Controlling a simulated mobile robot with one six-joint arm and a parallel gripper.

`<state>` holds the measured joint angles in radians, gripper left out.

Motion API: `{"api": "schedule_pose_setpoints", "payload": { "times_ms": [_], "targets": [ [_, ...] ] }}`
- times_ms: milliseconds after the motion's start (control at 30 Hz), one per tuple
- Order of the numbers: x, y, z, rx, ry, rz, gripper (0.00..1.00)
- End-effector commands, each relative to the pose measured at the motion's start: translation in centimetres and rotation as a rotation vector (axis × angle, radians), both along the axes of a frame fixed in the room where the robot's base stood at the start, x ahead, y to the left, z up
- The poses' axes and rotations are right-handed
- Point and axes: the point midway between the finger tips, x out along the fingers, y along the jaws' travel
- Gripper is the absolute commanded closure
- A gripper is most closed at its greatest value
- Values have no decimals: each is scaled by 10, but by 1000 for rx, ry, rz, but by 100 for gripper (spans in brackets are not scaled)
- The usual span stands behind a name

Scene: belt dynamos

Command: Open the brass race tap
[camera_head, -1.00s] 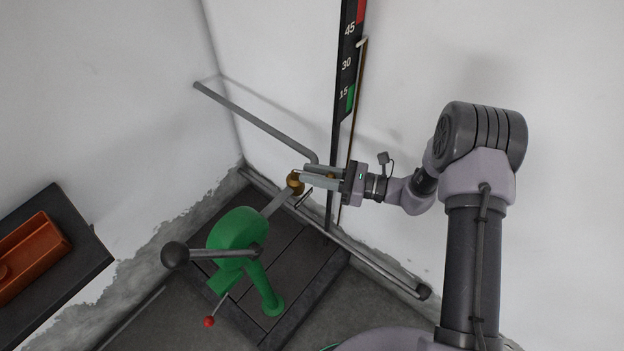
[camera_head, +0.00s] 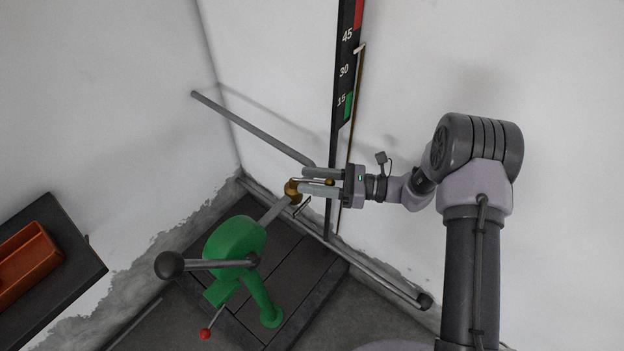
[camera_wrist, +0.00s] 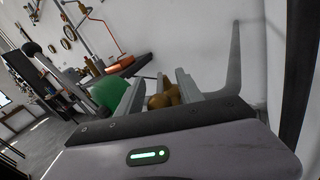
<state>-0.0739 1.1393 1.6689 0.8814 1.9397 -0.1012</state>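The brass race tap (camera_head: 292,191) is at the end of a grey spout on the green machine (camera_head: 235,243). My gripper (camera_head: 308,182) comes from the right with its two fingers apart, one on each side of a small brass end of the tap. In the wrist view the brass tap (camera_wrist: 164,97) shows between the fingers of my gripper (camera_wrist: 160,88). A gap shows beside the brass part in the head view. The fingers and gripper body partly hide the tap's handle.
A black gauge board (camera_head: 345,75) stands just behind my gripper. A grey pipe (camera_head: 250,126) slopes down to the tap area. The machine's crank with a dark knob (camera_head: 169,265) sticks out left. An orange tray (camera_head: 28,262) sits on a dark shelf.

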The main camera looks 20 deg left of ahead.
Motion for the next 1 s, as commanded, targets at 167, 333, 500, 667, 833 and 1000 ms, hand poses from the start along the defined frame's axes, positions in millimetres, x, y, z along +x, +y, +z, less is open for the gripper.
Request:
{"api": "schedule_pose_setpoints", "payload": {
  "times_ms": [167,333,500,667,833,1000],
  "targets": [
    [0,0,1,0,0,0,56],
    [0,0,26,0,-1,0,56],
    [-25,-16,43,0,6,-2,56],
    [-63,-39,46,-1,6,-4,56],
    [-106,-64,50,0,5,-4,56],
    [-131,-79,51,0,3,-3,56]
  ]
}}
